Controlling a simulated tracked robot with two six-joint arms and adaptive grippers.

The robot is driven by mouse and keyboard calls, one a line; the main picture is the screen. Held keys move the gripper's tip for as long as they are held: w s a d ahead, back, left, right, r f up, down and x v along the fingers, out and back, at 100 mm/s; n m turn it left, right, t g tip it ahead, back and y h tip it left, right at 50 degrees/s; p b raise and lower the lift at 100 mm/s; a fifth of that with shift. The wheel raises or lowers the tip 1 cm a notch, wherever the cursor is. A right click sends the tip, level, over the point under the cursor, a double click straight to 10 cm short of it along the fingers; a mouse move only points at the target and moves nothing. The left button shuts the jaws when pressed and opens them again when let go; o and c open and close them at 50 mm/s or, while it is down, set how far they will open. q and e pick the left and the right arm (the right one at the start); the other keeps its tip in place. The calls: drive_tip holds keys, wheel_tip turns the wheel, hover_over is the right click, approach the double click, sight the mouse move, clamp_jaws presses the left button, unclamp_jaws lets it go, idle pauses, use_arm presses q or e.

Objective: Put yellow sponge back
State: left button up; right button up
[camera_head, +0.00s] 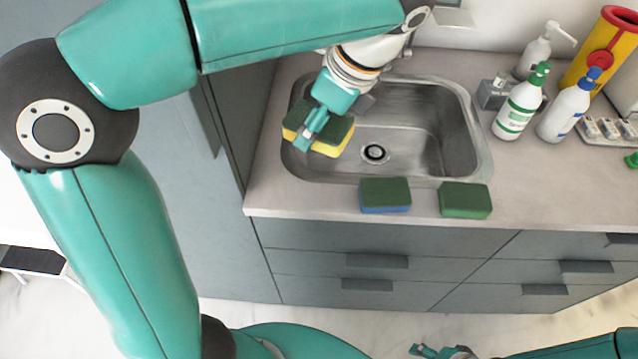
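The yellow sponge (340,136), with a dark green top and a yellow lower layer, shows at the left side of the steel sink (472,140). It looks larger than the other sponges, as if raised above the sink's left rim. My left gripper (314,124) comes down over it, with a teal finger across its front and middle. The gripper appears shut on the sponge; the far finger is mostly hidden. My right gripper (428,351) is low at the bottom edge, in front of the drawers, partly cut off; its opening cannot be judged.
A green-topped blue sponge (386,194) and a green sponge (465,200) lie on the counter (555,195) along its front edge. Pump bottles, one a green-labelled bottle (518,105), and a yellow container (607,45) stand at right. The sink basin is empty, with a drain (375,153).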

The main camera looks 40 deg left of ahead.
use_arm(q)
drive_tip(key=b, duration=0.1)
hover_over(308, 193)
drive_tip(key=d, duration=0.1)
wheel_tip(308, 193, down, 12)
drive_tip(key=shift+d+r, duration=0.1)
drive_tip(key=shift+r, duration=0.05)
drive_tip(key=shift+f, duration=2.4)
drive_tip(key=shift+f+b, duration=0.4)
drive_tip(key=shift+b, duration=0.1)
drive_tip(key=o, duration=1.1)
drive_tip(key=shift+r, duration=0.1)
